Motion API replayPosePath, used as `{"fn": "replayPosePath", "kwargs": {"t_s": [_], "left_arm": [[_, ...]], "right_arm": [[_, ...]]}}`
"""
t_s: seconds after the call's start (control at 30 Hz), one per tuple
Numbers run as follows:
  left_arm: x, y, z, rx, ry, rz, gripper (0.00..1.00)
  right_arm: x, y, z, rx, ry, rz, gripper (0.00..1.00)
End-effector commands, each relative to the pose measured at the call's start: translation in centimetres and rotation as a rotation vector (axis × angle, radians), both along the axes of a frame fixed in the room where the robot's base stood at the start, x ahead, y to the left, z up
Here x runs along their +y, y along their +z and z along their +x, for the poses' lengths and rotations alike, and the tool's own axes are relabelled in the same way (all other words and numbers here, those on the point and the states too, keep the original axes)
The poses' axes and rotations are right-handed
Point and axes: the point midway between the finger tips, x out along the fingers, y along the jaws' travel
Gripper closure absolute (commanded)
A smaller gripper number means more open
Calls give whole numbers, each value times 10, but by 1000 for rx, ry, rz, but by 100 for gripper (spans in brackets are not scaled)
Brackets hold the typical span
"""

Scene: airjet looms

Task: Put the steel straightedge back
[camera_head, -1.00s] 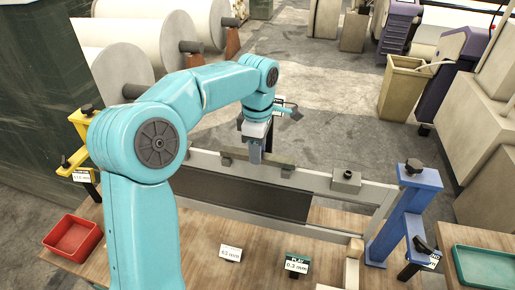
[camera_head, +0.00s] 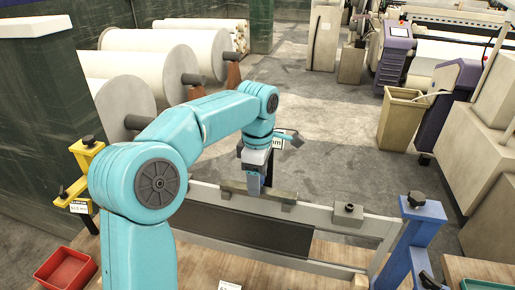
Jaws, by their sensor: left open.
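My left gripper (camera_head: 254,186) points down at the long light metal beam, with a finger in front of a short dark olive bar (camera_head: 281,196). It is open; I cannot tell whether it touches the bar. This bar lies along the top of the long light metal beam (camera_head: 317,214) and may be the steel straightedge, but I cannot be sure. A dark flat panel (camera_head: 250,230) hangs below the beam. My right gripper is not in view.
A blue stand (camera_head: 408,240) with black knobs is at the beam's right end, a yellow one (camera_head: 82,180) at the left. A small block (camera_head: 347,211) sits on the beam. A red tray (camera_head: 66,270) is at lower left. Large white rolls (camera_head: 190,50) stand behind.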

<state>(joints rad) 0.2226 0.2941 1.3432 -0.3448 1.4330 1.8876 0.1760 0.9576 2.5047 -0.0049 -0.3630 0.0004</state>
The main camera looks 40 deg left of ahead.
Motion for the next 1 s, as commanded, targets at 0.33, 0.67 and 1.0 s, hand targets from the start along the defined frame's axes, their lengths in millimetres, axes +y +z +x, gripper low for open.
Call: {"fn": "replayPosePath", "kwargs": {"t_s": [0.33, 0.67, 1.0], "left_arm": [[3, 93, 4, -4, -1, 0, 41], [4, 140, 3, -1, -1, 0, 41], [4, 141, 3, 0, -1, 0, 41]], "right_arm": [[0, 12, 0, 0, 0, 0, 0], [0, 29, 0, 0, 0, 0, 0], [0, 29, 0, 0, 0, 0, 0]]}}
